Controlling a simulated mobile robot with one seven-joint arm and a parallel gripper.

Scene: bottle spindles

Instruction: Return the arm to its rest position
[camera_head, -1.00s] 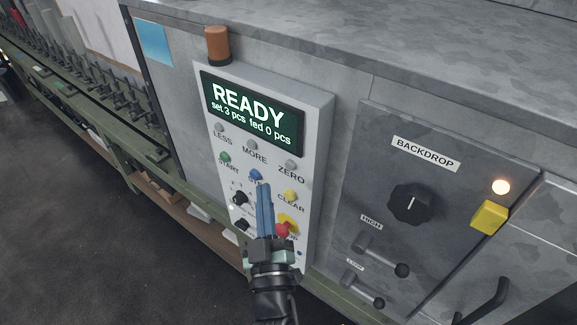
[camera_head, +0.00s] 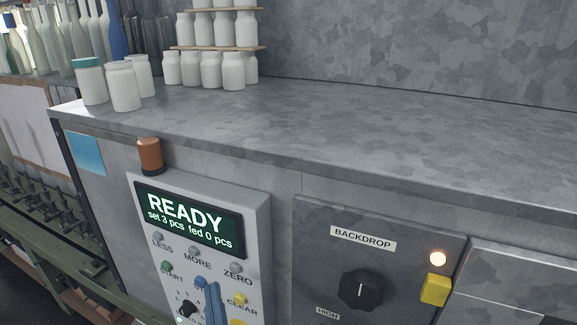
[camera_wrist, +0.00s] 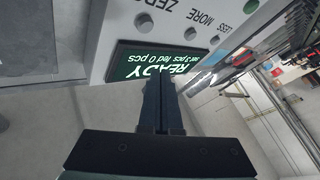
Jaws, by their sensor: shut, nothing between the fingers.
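My gripper (camera_head: 208,300) shows at the bottom edge of the head view, its blue fingers pressed together in front of the control panel (camera_head: 255,212). Most of the gripper and the arm below it are out of that view. In the wrist view the dark fingers of my gripper (camera_wrist: 160,105) are side by side with nothing between them. They point toward the panel's display (camera_wrist: 150,62), which appears upside down. The display (camera_head: 190,220) reads READY, set 3 pcs, fed 0 pcs. From here I cannot tell whether the fingertips touch the panel.
A backdrop panel (camera_head: 335,275) with a black knob (camera_head: 361,290), a lit lamp (camera_head: 438,258) and a yellow button (camera_head: 435,289) is to the right. White jars (camera_head: 124,88) stand on the grey counter (camera_head: 340,130). An orange-brown cylinder (camera_head: 150,155) sits above the control panel.

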